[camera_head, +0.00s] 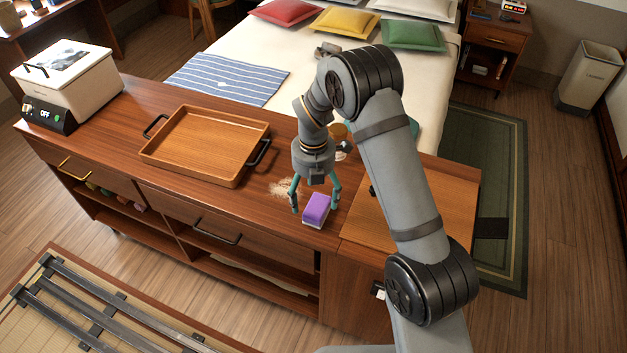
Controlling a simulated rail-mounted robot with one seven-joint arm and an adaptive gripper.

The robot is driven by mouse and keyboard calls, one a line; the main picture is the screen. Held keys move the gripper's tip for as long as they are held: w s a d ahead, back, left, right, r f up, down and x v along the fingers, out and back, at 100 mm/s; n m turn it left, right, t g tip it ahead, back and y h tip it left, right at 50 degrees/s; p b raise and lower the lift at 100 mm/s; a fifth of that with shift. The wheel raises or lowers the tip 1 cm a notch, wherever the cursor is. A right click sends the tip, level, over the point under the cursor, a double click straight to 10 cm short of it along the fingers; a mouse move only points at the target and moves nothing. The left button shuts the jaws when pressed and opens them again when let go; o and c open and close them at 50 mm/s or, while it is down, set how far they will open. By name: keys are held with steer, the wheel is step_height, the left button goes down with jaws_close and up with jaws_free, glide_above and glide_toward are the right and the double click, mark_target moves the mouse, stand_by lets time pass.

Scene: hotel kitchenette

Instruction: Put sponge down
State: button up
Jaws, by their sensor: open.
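The sponge (316,209), purple on top with a pale layer below, lies on the wooden counter (232,202) close to its front edge. My gripper (314,208) points down over the counter at the sponge. Its teal fingers are spread apart, one to the left of the sponge and one at its right rear. I cannot tell whether either finger touches the sponge. A patch of pale crumbs (283,188) lies on the counter, behind and left of the sponge.
A wooden tray (147,156) with black handles stands left of my gripper. A white appliance (68,82) sits at the counter's left end. A wooden board (365,222) lies to the right. A small brownish item (338,131) stands behind my gripper, partly hidden by my arm.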

mark_target(314, 204)
step_height(314, 204, up, 8)
steer(key=shift+r, duration=0.15)
stand_by(0.4)
step_height(314, 204, down, 12)
steer(key=shift+s+f, duration=0.1)
step_height(314, 204, up, 3)
steer(key=shift+r, duration=0.6)
